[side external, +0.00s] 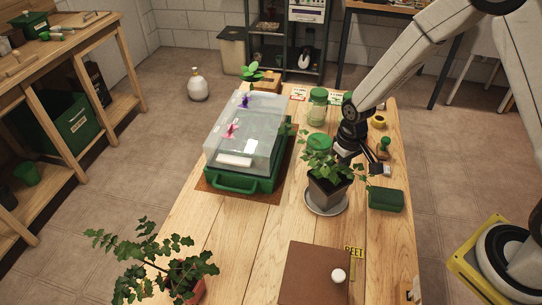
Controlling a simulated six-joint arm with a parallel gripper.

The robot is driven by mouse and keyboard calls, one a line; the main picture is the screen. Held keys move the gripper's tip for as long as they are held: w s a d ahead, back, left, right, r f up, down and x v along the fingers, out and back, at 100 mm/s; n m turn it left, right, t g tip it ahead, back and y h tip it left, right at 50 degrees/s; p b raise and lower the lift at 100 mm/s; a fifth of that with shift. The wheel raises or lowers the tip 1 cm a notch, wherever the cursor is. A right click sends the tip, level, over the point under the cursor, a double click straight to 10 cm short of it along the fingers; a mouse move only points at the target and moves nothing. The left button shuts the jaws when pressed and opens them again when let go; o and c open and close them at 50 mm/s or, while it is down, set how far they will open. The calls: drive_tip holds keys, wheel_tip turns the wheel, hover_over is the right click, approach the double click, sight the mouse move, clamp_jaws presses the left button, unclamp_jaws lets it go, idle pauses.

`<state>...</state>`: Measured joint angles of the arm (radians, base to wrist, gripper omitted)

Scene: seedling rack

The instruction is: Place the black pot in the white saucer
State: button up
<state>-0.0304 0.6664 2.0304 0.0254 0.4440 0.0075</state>
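The black pot (326,192), dark and tapered, carries a leafy green plant (328,165). It looks upright and is over the pale saucer (312,207), whose rim shows around the pot's base. I cannot tell whether the base touches the saucer or hovers just above it. My gripper (345,157) comes down from the upper right to the pot's far side, by its rim. The leaves and pot hide its fingertips, so I cannot tell whether it is open or shut on the rim.
A green propagator (240,183) with a clear lid stands left of the pot. A green tray (386,199) is close on the right. A glass jar (318,108) stands behind; a brown board (312,277) lies in front. A leafy plant (150,258) is at lower left.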

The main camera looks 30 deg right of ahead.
drive_tip(key=o, duration=0.4)
drive_tip(key=shift+r, duration=0.2)
wheel_tip(320, 180, up, 12)
idle(0.8)
drive_tip(key=shift+s+d, duration=0.1)
idle(0.4)
drive_tip(key=s+d+t, duration=0.1)
drive_tip(key=s+t, duration=0.1)
drive_tip(key=s, duration=0.9)
drive_tip(key=shift+f+t, duration=0.3)
drive_tip(key=shift+f, duration=0.1)
drive_tip(key=shift+d, duration=0.1)
